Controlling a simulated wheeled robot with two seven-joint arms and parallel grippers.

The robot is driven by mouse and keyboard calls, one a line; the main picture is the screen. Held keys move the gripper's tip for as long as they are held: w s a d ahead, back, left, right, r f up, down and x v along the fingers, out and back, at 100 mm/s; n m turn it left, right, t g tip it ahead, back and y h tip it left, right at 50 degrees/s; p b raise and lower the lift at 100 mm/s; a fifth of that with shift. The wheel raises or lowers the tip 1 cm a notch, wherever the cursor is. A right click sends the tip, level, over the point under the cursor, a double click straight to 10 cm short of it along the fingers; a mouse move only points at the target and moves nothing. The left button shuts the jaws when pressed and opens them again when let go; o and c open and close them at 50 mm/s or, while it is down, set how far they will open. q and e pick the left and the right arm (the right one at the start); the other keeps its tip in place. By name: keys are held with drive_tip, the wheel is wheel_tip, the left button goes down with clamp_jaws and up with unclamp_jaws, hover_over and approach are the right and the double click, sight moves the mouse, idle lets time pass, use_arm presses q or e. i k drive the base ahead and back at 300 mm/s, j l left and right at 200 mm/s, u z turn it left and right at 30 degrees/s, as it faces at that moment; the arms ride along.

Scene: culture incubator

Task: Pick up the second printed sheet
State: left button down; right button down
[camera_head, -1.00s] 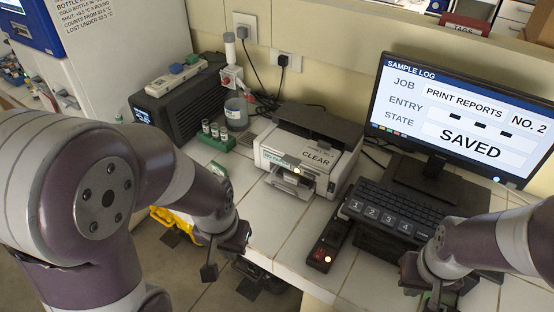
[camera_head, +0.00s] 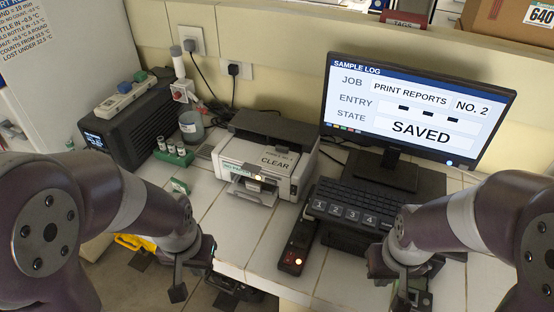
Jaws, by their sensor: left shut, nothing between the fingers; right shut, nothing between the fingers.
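The white and grey printer (camera_head: 228,152) stands on the tiled bench, with a panel reading CLEAR. Its front tray (camera_head: 252,192) sticks out towards me. I cannot make out a separate printed sheet on it. The monitor (camera_head: 415,105) shows PRINT REPORTS NO. 2 and SAVED. My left gripper (camera_head: 190,282) is shut and empty in front of the bench edge, below and left of the printer. My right gripper (camera_head: 395,287) is shut and empty, in front of the keyboard; its fingertips are partly hard to see. Neither gripper touches the printer.
A keyboard (camera_head: 345,200) lies below the monitor. A dark button box (camera_head: 298,245) with a lit orange button is left of it. A green vial rack (camera_head: 172,155), a grey cup (camera_head: 192,128) and a black unit (camera_head: 130,125) stand left of the printer. Bare tiles lie before the printer.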

sight(279, 158)
drive_tip(key=k, duration=0.35)
drive_tip(key=k+j+z, duration=0.1)
drive_tip(key=z, duration=1.75)
drive_tip(key=j+z, duration=0.1)
drive_tip(key=j, duration=1.8)
